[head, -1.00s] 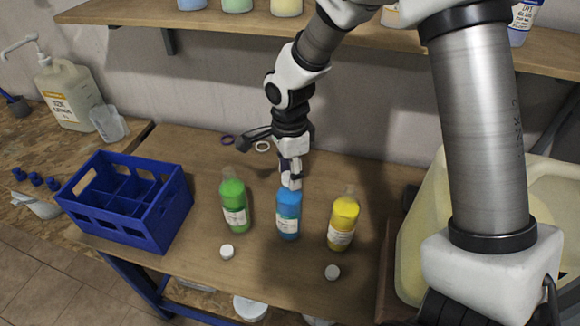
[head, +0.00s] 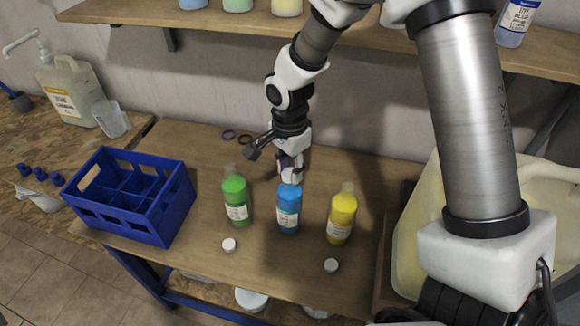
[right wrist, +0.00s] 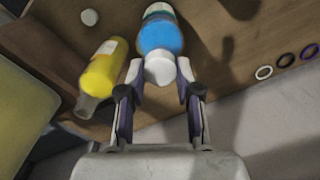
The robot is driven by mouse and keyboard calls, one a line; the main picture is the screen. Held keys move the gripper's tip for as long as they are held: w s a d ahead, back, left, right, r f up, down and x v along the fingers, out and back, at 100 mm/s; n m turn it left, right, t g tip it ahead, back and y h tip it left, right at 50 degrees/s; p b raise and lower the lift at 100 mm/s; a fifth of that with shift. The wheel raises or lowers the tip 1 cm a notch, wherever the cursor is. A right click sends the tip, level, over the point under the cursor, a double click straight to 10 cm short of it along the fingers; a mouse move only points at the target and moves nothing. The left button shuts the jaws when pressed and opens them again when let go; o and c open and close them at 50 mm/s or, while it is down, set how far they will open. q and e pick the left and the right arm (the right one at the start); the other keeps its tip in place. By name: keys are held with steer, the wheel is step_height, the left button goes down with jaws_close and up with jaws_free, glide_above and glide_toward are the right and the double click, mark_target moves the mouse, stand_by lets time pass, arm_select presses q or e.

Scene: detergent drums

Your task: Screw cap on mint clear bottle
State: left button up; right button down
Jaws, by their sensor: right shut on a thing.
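A blue bottle (head: 288,213) with a white label stands upright on the bench between a green bottle (head: 236,200) and a yellow bottle (head: 341,217). A white cap (head: 290,175) is at the blue bottle's mouth. My right gripper (head: 290,169) is above this bottle, shut on the cap. In the right wrist view the cap (right wrist: 160,68) is between the two fingertips, in line with the blue bottle (right wrist: 160,36). How far the cap is threaded cannot be told. The labels are too small to read for a mint name. My left gripper is out of view.
Loose white caps lie in front of the green bottle (head: 229,245) and yellow bottle (head: 331,265). A blue divided crate (head: 165,232) stands at left. Coloured rings (head: 228,134) lie behind. A large pale jug (head: 420,215) stands at right. A shelf (head: 230,22) runs above.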

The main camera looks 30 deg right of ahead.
steer(key=shift+f, duration=0.1)
steer(key=shift+f+m+b, duration=0.1)
steer(key=shift+m+b, duration=0.4)
steer(key=shift+m, duration=0.6)
steer(key=m, duration=0.2)
steer(key=shift+m+b, duration=0.4)
steer(key=shift+s+m, duration=0.1)
steer(key=shift+m, duration=0.3)
